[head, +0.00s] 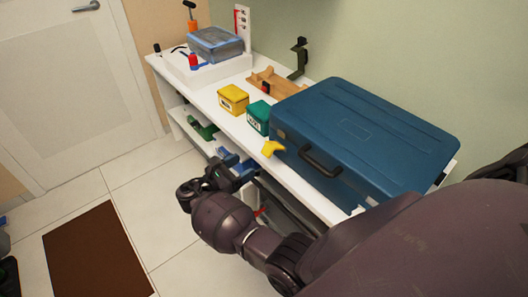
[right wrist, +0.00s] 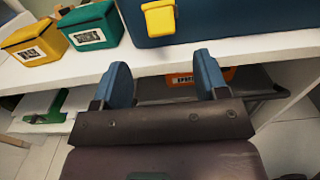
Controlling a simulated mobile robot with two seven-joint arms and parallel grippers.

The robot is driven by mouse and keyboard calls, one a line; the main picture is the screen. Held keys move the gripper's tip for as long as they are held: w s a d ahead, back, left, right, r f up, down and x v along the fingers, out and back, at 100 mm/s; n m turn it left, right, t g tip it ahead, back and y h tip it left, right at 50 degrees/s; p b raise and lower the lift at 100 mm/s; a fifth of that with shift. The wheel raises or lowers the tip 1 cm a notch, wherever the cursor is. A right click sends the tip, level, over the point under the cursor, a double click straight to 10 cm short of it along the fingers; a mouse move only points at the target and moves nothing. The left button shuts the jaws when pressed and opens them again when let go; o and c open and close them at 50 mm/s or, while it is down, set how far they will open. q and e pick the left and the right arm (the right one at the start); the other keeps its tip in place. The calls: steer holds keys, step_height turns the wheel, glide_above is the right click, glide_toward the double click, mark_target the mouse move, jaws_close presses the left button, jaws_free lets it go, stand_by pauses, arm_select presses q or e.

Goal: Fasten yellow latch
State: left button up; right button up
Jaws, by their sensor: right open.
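The blue case (head: 365,135) lies with its lid down on the white shelf unit, with a black handle on its front. The yellow latch (head: 272,148) is near the left end of the case's front and juts outward from it. In the right wrist view the latch (right wrist: 159,20) shows at the top, above and beyond the fingers. My right gripper (head: 236,163) is open and empty, in front of the shelf edge and lower left of the latch. Its two blue fingertips (right wrist: 163,72) are apart and do not touch the latch. My left gripper is not in view.
A green box (head: 257,118) and a yellow box (head: 233,99) stand left of the case. A wooden tray (head: 275,84) lies behind them. An orange labelled box (right wrist: 200,77) is on the lower shelf. The floor in front is clear around a brown mat (head: 95,255).

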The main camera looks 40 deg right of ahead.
mark_target(265, 153)
steer(key=d, duration=1)
steer(key=shift+w+d, duration=0.1)
steer(key=shift+w, duration=0.25)
steer(key=shift+c, duration=0.2)
